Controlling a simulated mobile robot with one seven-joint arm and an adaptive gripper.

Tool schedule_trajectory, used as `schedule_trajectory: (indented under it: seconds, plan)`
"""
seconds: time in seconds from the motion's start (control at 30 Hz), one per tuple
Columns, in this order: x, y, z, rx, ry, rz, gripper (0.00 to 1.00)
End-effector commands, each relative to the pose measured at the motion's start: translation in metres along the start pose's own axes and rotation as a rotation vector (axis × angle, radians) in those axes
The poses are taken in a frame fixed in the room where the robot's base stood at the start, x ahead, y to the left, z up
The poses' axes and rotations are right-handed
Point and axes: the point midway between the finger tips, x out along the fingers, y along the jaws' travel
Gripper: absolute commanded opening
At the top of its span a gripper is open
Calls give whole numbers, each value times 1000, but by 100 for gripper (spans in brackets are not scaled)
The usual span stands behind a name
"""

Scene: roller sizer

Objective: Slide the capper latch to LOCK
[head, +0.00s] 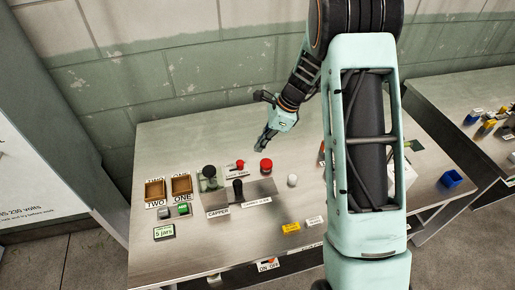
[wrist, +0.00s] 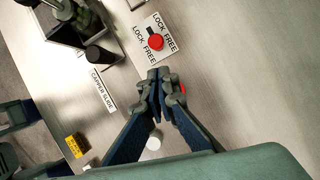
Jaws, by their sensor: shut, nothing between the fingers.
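The latch is a small red knob (head: 240,163) on a white label plate near the middle of the table. In the wrist view the red knob (wrist: 156,42) sits on a plate (wrist: 168,24) with LOCK and FREE printed along two edges. I cannot tell which setting the knob is at. My gripper (head: 262,148) is shut and empty, behind and to the right of the latch in the head view. In the wrist view my gripper (wrist: 158,75) has its fingertips just below the plate in the picture, apart from the knob.
A larger red button (head: 266,165) stands right of the latch, mostly hidden behind my fingers in the wrist view. The black capper slide handle (head: 238,188) stands in front of the latch. The table behind is clear.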

Motion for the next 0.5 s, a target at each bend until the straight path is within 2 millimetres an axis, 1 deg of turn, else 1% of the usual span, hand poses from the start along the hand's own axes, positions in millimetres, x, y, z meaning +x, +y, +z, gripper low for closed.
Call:
schedule_trajectory:
  seconds: [0.03, 0.1, 0.3, 0.5]
  plan:
    - [10, 2, 0, 1, -1, 5, 0]
    - [23, 2, 0, 0, 0, 5, 0]
    - [58, 2, 0, -1, 0, 5, 0]
    - [78, 0, 0, 0, 0, 1, 0]
